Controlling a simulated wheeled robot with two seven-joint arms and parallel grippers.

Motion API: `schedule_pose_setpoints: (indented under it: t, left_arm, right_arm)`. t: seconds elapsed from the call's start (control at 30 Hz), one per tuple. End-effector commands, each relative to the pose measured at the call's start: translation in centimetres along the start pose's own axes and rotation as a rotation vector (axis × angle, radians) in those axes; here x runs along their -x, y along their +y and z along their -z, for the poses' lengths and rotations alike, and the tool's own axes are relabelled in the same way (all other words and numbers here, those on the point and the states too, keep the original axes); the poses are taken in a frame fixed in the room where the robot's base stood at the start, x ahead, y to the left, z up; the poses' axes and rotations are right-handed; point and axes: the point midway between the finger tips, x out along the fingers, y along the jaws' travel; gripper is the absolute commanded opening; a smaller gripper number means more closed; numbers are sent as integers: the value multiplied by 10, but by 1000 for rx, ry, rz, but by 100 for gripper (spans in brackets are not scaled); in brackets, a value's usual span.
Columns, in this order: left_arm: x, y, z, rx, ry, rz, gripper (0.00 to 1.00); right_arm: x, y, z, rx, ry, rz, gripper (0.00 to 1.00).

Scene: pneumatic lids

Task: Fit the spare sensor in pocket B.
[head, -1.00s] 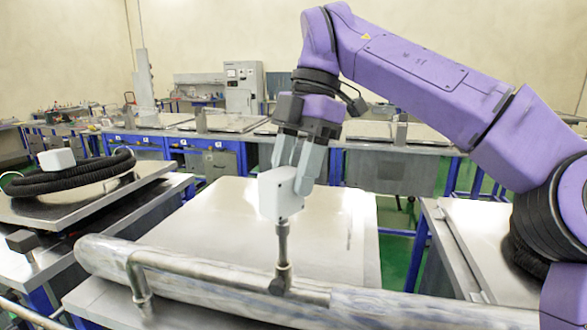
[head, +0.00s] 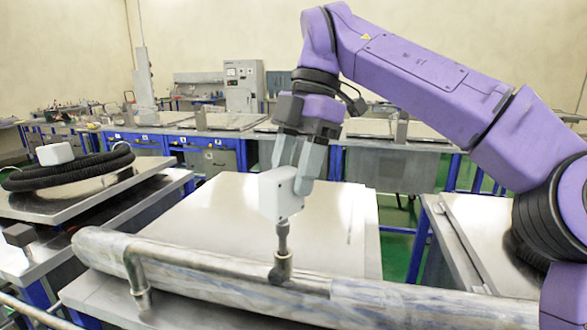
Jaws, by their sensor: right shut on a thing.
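My right gripper (head: 297,172) is in the middle of the head view, pointing down. Its grey fingers are shut on a white box-shaped block (head: 275,197), which may be the spare sensor. A short grey stem (head: 282,240) shows below the block, in line with a metal stub on the pipe in front. I cannot tell whether the stem touches the stub. A second white block (head: 55,153) sits by a black coiled hose at the left. I cannot make out pocket B or any letter marking it. My left gripper is not in view.
A thick metal pipe (head: 400,305) with a thinner bent pipe crosses the foreground. Behind it is a broad, bare metal bench top (head: 215,215). The black hose coil (head: 90,170) lies on the left bench. Another bench stands at the right; blue-framed benches line the back.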

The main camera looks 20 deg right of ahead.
Motion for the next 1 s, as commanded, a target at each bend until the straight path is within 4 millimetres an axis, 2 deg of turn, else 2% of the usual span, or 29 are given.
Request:
schedule_pose_setpoints:
  t: [0.47,0.5,0.57,0.87,1.0]
  left_arm:
    - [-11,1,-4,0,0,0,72]
    - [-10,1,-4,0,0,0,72]
    - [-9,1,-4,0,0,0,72]
    - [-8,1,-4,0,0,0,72]
    - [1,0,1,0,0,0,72]
  right_arm:
    - [-11,0,-4,0,0,0,18]
    - [-10,0,-3,0,0,0,57]
    - [-10,0,-3,0,0,0,76]
    - [-9,0,-3,0,0,0,77]
    - [2,0,-2,0,0,0,77]
